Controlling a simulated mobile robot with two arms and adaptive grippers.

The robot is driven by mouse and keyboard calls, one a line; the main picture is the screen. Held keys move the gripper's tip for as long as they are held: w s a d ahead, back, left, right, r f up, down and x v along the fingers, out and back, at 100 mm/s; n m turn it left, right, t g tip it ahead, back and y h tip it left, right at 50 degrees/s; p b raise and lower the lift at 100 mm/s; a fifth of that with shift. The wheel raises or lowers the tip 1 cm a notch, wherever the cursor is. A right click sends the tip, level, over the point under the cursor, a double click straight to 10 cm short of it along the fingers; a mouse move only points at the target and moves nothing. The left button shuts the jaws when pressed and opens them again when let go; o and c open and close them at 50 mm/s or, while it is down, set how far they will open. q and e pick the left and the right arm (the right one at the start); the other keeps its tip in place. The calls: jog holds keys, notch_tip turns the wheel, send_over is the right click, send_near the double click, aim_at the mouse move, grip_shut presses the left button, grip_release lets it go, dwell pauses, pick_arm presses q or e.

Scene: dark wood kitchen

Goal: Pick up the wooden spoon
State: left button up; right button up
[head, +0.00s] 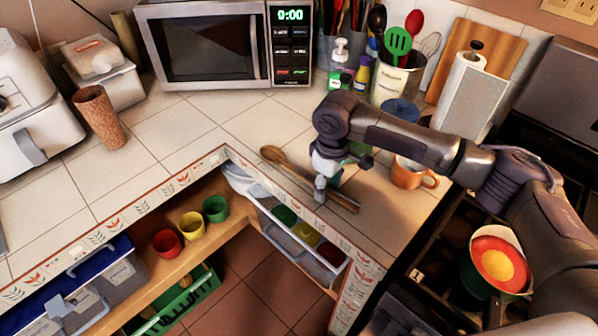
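The wooden spoon (290,169) lies on the tiled counter near its front edge, bowl toward the upper left and handle running to the lower right. My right gripper (322,186) points down over the spoon's handle and hides part of it. Its fingertips are at or just above the handle; I cannot tell whether they touch it or how far apart they are. My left gripper is not in view.
An orange mug (408,177) stands right of the spoon, partly behind my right arm. A microwave (215,45) and a utensil crock (392,82) stand behind. The left counter holds a cork-like cup (100,117). Open shelves with colored cups lie below the counter edge.

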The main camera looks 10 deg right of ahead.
grip_shut()
